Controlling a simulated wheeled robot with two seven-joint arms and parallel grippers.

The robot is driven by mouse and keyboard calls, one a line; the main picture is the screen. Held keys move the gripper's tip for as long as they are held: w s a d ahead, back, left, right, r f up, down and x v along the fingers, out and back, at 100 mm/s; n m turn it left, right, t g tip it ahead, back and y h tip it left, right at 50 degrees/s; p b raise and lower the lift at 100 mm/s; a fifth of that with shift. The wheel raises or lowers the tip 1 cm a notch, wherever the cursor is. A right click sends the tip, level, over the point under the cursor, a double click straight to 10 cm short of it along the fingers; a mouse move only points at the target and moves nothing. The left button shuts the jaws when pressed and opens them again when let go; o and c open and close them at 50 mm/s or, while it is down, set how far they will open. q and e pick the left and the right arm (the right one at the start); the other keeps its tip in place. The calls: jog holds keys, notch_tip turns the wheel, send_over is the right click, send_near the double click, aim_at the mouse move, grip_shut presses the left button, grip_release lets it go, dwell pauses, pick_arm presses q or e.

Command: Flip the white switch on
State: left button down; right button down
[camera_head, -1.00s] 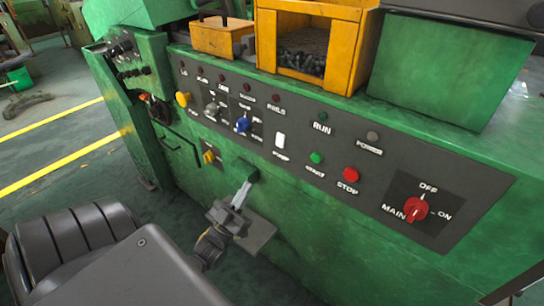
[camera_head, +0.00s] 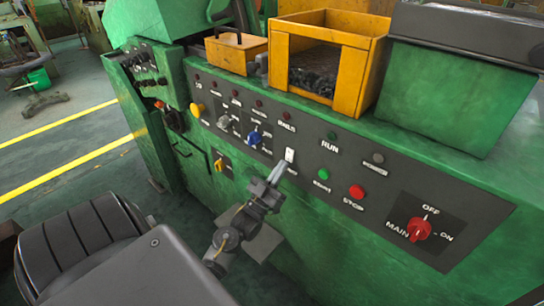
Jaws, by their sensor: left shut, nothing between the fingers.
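The white switch (camera_head: 289,155) is a small upright rocker on the dark control panel (camera_head: 300,128) of the green machine, between the blue knob and the green button. My left gripper (camera_head: 280,172) is shut and empty. Its fingertips are just below the switch in the picture and cover the switch's lower part and the label under it. I cannot tell whether they touch the switch. My right gripper is not in view.
A blue knob (camera_head: 254,138) is left of the switch. A green button (camera_head: 324,174), a red stop button (camera_head: 357,191) and a red main knob (camera_head: 419,229) are to the right. A yellow bin (camera_head: 356,68) stands above the panel. Yellow lines mark the floor at left.

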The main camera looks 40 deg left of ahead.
pick_arm(q)
jog(key=shift+w, duration=0.3)
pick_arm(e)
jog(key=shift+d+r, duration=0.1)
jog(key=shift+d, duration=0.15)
